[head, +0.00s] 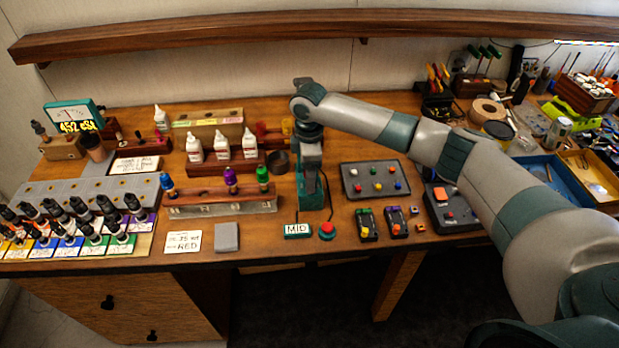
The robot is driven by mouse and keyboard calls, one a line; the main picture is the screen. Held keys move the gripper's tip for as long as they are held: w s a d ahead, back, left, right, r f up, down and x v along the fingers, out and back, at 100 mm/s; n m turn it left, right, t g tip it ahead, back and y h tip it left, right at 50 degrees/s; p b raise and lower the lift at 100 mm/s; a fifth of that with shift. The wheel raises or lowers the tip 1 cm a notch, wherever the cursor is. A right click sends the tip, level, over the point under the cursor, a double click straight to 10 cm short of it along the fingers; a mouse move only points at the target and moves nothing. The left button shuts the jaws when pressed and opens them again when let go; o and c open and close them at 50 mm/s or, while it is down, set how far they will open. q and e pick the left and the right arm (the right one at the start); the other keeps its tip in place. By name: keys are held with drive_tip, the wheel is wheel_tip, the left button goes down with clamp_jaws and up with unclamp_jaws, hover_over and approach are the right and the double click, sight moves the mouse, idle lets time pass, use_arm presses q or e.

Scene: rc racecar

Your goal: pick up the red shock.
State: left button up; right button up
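I cannot make out a red shock in the head view. A wooden shock rack (222,202) stands at the front middle-left. It holds a blue-topped shock (167,184), a purple-topped shock (231,179) and a green-topped shock (263,177), with a gap between blue and purple. A card reading RED (184,244) lies in front of it. My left gripper is out of view.
White bottles (222,145) stand behind the rack. A tray of coloured knobs (376,181) lies right of the stand. A red button (327,230) and MID sign (297,230) are at the front edge.

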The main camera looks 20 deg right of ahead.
drive_tip(key=c, duration=0.9)
drive_tip(key=shift+r, duration=0.1)
drive_tip(key=shift+r+b, duration=0.4)
drive_tip(key=shift+r, duration=0.1)
wheel_tip(320, 180, up, 8)
drive_tip(key=b, duration=0.3)
drive_tip(key=shift+w+f, duration=0.1)
drive_tip(key=shift+f, duration=0.15)
drive_tip(key=shift+r, duration=0.7)
drive_tip(key=shift+r, duration=0.1)
